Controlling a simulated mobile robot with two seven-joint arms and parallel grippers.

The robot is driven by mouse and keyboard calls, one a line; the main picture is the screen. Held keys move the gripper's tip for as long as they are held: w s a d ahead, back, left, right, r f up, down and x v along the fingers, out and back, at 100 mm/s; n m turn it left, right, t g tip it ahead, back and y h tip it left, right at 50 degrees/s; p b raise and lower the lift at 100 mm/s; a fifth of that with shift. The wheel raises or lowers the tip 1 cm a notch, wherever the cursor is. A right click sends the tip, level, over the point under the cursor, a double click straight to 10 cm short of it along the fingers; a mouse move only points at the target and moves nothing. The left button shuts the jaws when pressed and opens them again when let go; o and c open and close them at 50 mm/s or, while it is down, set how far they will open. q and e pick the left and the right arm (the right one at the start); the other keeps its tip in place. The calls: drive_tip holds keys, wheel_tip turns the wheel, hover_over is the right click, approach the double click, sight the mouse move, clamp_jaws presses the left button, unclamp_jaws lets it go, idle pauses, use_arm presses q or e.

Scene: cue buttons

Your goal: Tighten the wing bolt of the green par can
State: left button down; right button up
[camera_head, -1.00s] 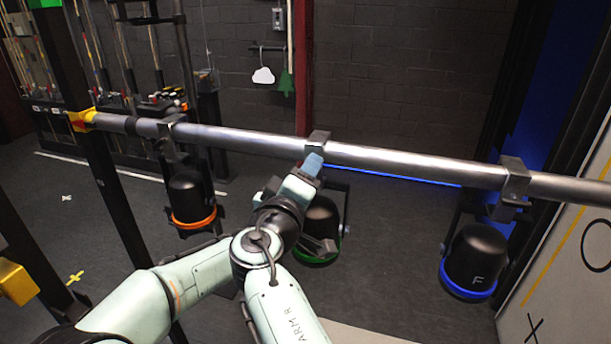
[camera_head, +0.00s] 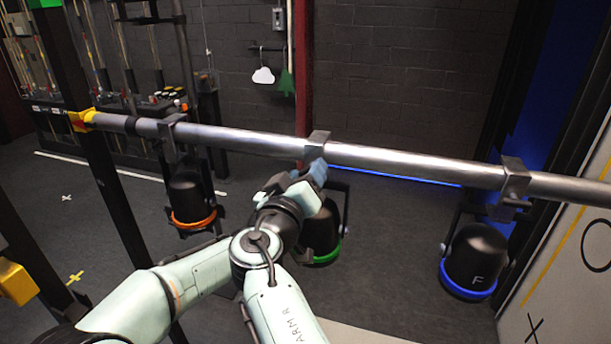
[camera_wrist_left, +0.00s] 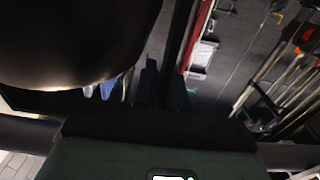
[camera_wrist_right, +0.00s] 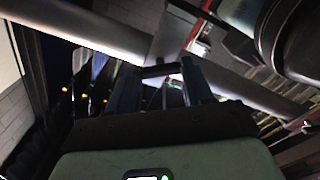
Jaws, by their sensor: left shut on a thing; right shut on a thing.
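The green par can (camera_head: 322,230) is a black lamp with a green ring. It hangs under the pipe from a dark clamp (camera_head: 317,141). My right gripper (camera_head: 317,172) has its blue fingertips just below that clamp. In the right wrist view its fingers (camera_wrist_right: 160,88) are shut around a small dark bar, the wing bolt (camera_wrist_right: 158,71). In the left wrist view my left gripper (camera_wrist_left: 161,85) has its fingers close together on something dark. A big black rounded lamp body (camera_wrist_left: 75,40) is beside them. The held part is hard to make out. In the head view I cannot make out the left gripper.
The steel pipe (camera_head: 410,162) crosses the view. An orange-ringed can (camera_head: 187,196) hangs to the left and a blue-ringed can (camera_head: 474,258) to the right. A dark post (camera_head: 110,195) stands at left. A pale panel (camera_head: 590,245) is at far right.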

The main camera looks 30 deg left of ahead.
drive_tip(key=o, duration=1.1)
drive_tip(key=shift+c, duration=0.2)
drive_tip(key=shift+s, duration=0.15)
drive_tip(key=v, duration=1.2)
use_arm(q)
drive_tip(key=c, duration=1.1)
unclamp_jaws()
use_arm(e)
drive_tip(key=shift+f, duration=0.1)
